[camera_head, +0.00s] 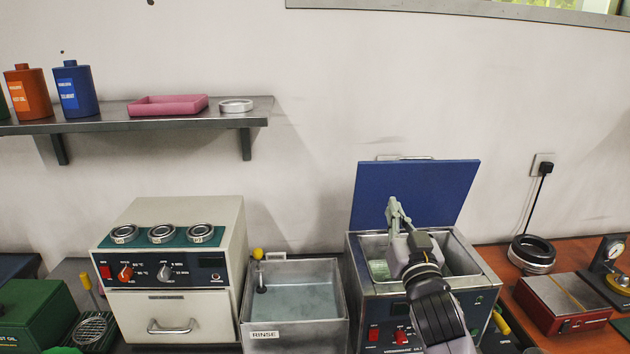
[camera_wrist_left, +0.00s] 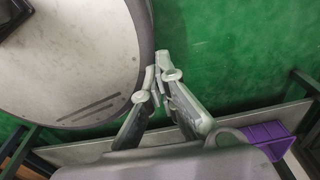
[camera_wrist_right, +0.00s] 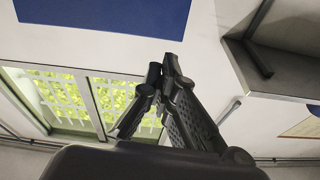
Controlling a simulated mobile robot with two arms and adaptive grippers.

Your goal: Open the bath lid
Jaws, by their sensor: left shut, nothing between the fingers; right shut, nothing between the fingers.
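The blue bath lid (camera_head: 430,188) stands raised and tilted back behind the bath (camera_head: 471,279), against the wall side. The bath's opening is uncovered and a basket or mesh shows inside at its left. My right gripper (camera_head: 394,208) is shut and empty, in front of the lid and above the bath opening. In the right wrist view the right gripper's (camera_wrist_right: 163,68) fingers are together; whether it touches the lid cannot be told. My left gripper (camera_wrist_left: 158,78) is shut and empty in the left wrist view, over a green floor, and does not show in the head view.
A rinse tank (camera_head: 298,333) stands left of the bath, then a cream oven (camera_head: 200,300) with several rings on top. A shelf (camera_head: 190,121) holds bottles, a pink tray (camera_head: 168,105) and a ring (camera_head: 236,106).

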